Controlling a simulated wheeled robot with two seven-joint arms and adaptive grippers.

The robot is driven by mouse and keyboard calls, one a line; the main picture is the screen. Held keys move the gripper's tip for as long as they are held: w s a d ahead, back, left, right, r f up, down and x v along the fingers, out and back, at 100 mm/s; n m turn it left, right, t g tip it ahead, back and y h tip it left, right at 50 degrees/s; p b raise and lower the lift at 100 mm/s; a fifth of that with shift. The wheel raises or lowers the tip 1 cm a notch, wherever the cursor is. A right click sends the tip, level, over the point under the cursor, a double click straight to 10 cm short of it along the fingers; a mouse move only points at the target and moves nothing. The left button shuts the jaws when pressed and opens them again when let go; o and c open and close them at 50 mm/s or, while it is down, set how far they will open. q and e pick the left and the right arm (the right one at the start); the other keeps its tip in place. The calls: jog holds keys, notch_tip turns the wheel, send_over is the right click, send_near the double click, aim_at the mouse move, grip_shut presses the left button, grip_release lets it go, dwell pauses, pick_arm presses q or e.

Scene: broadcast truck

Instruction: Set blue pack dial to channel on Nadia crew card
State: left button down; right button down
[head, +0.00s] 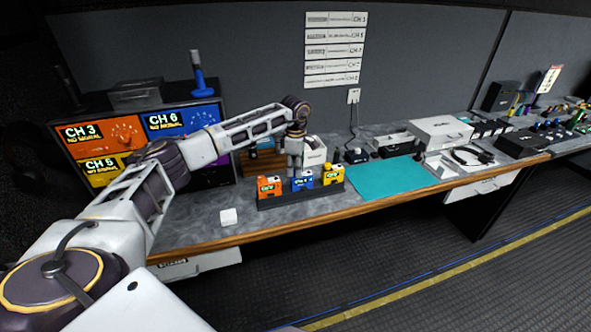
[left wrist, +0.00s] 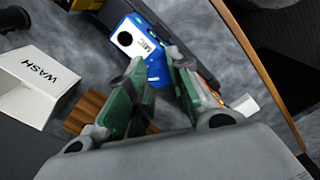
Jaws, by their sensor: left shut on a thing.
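The blue pack (head: 303,184) stands in a dark rack between an orange pack (head: 269,186) and a yellow pack (head: 332,176). My left gripper (head: 296,172) points down onto the blue pack from above.
Monitors (head: 115,135) reading CH 3, CH 6 and CH 5 stand at the left. A white box marked WASH (left wrist: 38,85) is behind the rack. A teal mat (head: 392,178) lies clear at the right.

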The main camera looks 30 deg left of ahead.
pick_arm(q)
jog(key=m, duration=0.4)
jog(key=shift+m, duration=0.3)
jog(key=shift+m+b, duration=0.4)
jog(key=shift+m, duration=1.9)
jog(key=c, duration=1.2)
grip_release()
jog(key=shift+c, duration=0.2)
notch_tip(320, 180, up, 12)
